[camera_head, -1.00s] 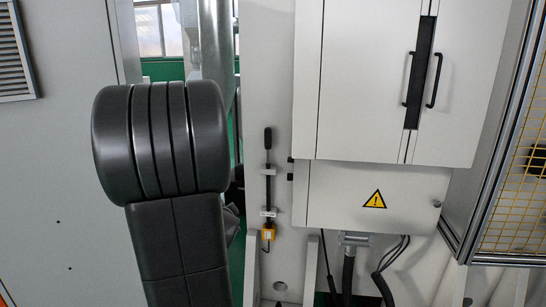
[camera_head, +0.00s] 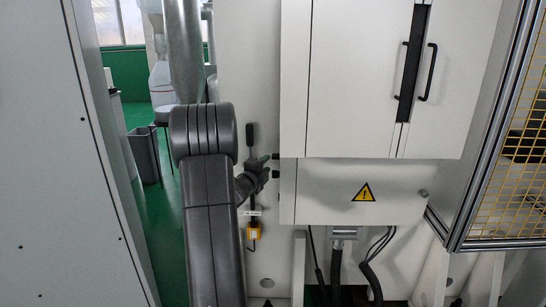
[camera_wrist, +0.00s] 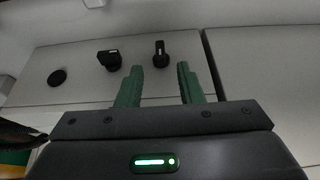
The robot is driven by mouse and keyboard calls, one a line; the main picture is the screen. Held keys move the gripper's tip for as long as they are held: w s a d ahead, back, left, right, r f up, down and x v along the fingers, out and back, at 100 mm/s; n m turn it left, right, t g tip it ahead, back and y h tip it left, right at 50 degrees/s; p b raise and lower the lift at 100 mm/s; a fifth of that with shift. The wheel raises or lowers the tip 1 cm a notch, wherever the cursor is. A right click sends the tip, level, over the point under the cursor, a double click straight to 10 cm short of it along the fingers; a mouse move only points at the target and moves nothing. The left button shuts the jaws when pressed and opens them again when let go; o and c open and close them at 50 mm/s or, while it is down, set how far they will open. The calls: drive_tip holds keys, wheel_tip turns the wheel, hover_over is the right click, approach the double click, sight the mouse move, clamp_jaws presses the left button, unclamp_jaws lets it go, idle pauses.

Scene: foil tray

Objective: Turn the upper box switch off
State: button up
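Two black switches stick out of the left side of the grey box in the head view, the upper switch (camera_head: 275,156) just above the lower switch (camera_head: 275,174). My gripper (camera_head: 264,158) is left of the upper switch, its green fingertips about level with it. In the wrist view my gripper (camera_wrist: 158,80) is open, with nothing between its fingers. One black switch (camera_wrist: 160,52) stands straight ahead of the gap, apart from the fingertips. A second black switch (camera_wrist: 109,59) is left of the fingers. The wrist view alone does not show which is upper.
A black disc (camera_wrist: 57,76) sits on the same panel, further left. The cabinet (camera_head: 350,80) has two black door handles, and a warning sign (camera_head: 363,192) is on the lower box. A yellow mesh fence (camera_head: 505,150) stands right.

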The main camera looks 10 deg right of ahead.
sight(273, 157)
drive_tip(key=p+x, duration=0.1)
drive_tip(key=x, duration=0.5)
drive_tip(key=shift+w+d, duration=0.15)
drive_tip(key=shift+w, duration=0.05)
clamp_jaws()
